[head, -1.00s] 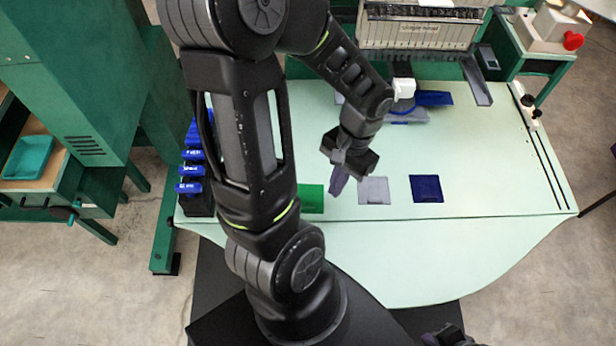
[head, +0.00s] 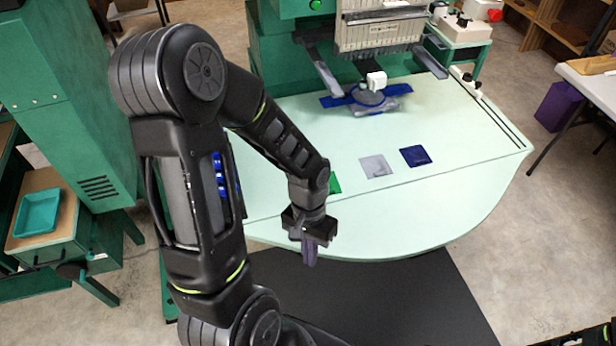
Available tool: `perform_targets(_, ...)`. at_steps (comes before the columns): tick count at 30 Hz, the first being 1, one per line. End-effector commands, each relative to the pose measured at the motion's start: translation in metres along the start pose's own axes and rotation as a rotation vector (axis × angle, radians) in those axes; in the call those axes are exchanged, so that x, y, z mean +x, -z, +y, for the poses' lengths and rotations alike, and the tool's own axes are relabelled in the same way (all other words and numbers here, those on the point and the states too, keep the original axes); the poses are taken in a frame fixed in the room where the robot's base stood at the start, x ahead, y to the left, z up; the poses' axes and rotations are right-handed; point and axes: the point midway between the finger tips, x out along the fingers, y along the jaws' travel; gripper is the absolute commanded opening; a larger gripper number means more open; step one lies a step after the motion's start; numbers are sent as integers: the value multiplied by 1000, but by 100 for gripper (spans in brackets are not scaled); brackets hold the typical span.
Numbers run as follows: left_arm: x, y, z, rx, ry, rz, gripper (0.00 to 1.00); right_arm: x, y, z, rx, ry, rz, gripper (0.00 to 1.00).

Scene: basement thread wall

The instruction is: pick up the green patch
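The green patch (head: 335,184) lies flat on the pale green table, to the left of a grey patch (head: 376,167) and a dark blue patch (head: 415,156). Only a small part of it shows, because my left forearm covers the rest. My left gripper (head: 309,252) hangs past the near edge of the table, pointing down, nearer to me than the green patch and apart from it. Its grey-purple fingers overlap in this view, so I cannot tell whether they are open or shut. My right gripper's fingers do not show.
The pale green table (head: 420,205) is clear in front of the patches. An embroidery machine (head: 385,30) stands at the back, with a hoop (head: 368,97) on blue cloth under its head. Blue items (head: 219,175) stand at the table's left, behind my arm.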

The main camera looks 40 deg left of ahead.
Motion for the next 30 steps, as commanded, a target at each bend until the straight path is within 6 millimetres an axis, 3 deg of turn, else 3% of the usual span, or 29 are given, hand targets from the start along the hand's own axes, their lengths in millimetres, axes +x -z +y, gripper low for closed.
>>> perform_targets(10,77,11,77,41,-146,61,0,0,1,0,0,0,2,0)
perform_targets(18,145,-3,132,24,-221,125,0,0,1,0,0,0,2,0)
perform_targets(24,176,-16,149,1,-223,170,0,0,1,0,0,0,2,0)
perform_targets(30,180,-17,150,-2,-221,181,0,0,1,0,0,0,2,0)
